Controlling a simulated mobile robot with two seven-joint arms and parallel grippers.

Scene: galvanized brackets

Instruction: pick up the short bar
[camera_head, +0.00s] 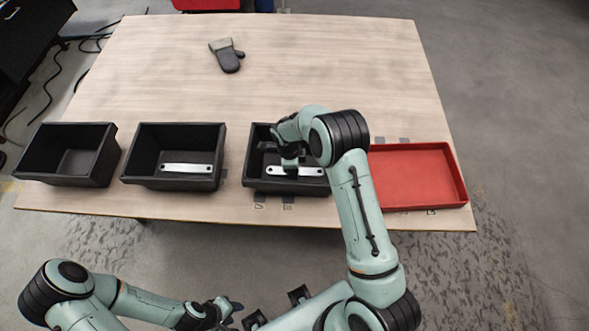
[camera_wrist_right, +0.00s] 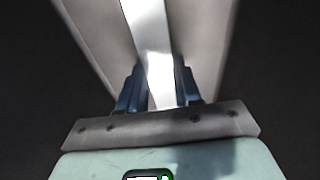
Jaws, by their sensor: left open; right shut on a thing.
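A flat silver bar (camera_head: 312,171) is in the third black bin (camera_head: 262,187) from the left, partly covered by my right gripper. My right gripper (camera_head: 290,172) reaches down into that bin. In the right wrist view, my right gripper (camera_wrist_right: 160,92) is shut on the bar (camera_wrist_right: 150,35), which runs up between the fingers. Whether the bar touches the bin floor I cannot tell. A similar silver bar (camera_head: 186,168) lies in the second bin (camera_head: 160,184). Which bar is shorter is unclear. My left gripper (camera_head: 228,308) is open and empty, away from the table at the bottom.
An empty black bin (camera_head: 48,178) stands at the far left. A red tray (camera_head: 425,204) stands right of the third bin, partly behind my right arm. A dark mitten-like glove (camera_head: 228,57) lies at the back of the table (camera_head: 330,70). The table's middle is clear.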

